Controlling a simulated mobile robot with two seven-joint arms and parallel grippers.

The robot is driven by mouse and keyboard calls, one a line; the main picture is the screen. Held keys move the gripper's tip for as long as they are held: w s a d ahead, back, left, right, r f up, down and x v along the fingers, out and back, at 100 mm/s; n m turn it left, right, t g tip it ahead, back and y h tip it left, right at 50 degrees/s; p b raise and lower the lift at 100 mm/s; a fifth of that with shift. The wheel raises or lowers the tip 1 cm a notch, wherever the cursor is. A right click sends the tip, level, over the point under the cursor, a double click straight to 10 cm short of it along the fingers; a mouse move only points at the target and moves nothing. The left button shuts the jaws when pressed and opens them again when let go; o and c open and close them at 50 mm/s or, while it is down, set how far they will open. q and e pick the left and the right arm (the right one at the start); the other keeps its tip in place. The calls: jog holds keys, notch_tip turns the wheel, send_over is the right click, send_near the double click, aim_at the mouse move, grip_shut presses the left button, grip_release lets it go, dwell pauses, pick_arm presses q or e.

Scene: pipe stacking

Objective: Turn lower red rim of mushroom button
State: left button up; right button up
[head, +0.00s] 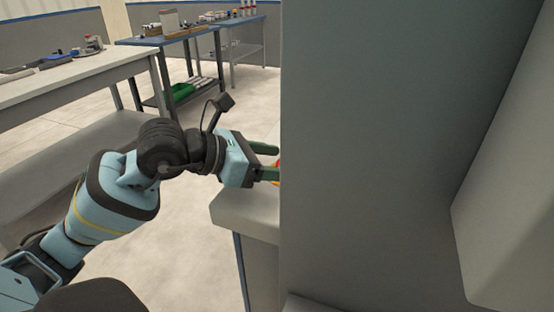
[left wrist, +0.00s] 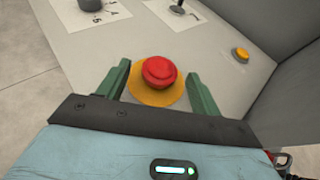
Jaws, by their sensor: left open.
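The red mushroom button (left wrist: 158,72) sits on a round yellow base (left wrist: 150,97) on a pale grey panel in the left wrist view. My left gripper (left wrist: 160,82) is open, with one green finger on each side of the button. Gaps show between the fingers and the red rim, so I see no contact. In the head view my left gripper (head: 272,162) reaches the panel's edge, and only a sliver of red and yellow shows beside a large grey wall. My right gripper is not in view.
The panel (left wrist: 105,55) also carries a dark knob (left wrist: 90,4) on a numbered plate, a small lever (left wrist: 178,7) and a yellow button (left wrist: 240,54). A grey wall (head: 370,150) blocks the right of the head view. Workbenches (head: 70,75) stand at the left and back.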

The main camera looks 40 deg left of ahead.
pick_arm(q)
jog(key=shift+w+d+f, duration=0.1)
jog(key=shift+w+d, duration=0.1)
jog(key=shift+w, duration=0.1)
jog(key=c, duration=1)
jog(key=shift+a+m+g, duration=0.1)
jog(key=shift+m+g, duration=0.2)
